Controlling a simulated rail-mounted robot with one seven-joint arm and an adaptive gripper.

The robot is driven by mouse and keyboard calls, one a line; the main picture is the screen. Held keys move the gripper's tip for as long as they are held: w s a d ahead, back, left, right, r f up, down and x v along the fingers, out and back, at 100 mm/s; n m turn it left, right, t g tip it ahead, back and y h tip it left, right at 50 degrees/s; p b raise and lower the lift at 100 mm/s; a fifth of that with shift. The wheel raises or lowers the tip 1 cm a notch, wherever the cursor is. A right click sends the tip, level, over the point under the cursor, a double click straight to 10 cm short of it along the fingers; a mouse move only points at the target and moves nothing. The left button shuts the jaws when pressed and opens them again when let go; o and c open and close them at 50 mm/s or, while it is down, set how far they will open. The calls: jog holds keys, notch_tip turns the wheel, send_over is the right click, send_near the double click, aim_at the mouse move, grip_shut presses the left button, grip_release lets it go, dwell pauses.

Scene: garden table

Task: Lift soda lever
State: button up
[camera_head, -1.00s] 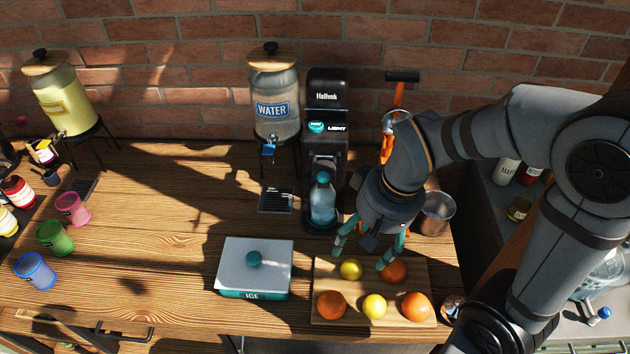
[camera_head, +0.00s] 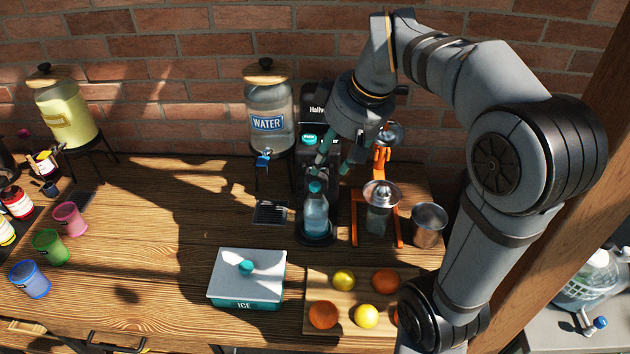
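The soda machine (camera_head: 318,110) is a tall black unit at the back of the table, partly covered by my arm. A clear bottle with a teal cap (camera_head: 315,212) stands upright in its base. A teal part (camera_head: 309,140) shows on the machine's front; I cannot tell whether it is the lever. My gripper (camera_head: 331,158) is in front of the machine's upper half, above the bottle, with teal fingers pointing down. The fingers are spread apart, and nothing shows between them. I cannot tell whether they touch the machine.
An orange juicer (camera_head: 382,160) and a metal cup (camera_head: 428,225) stand to the right. A water dispenser (camera_head: 268,100) stands close on the left. An ice box (camera_head: 247,280) and a cutting board with fruit (camera_head: 345,309) lie in front.

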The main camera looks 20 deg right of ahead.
aim_at(315, 184)
jog(key=x, duration=0.9)
jog(key=shift+w+a+f, duration=0.15)
jog(key=shift+a+f, duration=0.05)
jog(key=shift+f, duration=0.1)
jog(key=c, duration=0.4)
grip_shut()
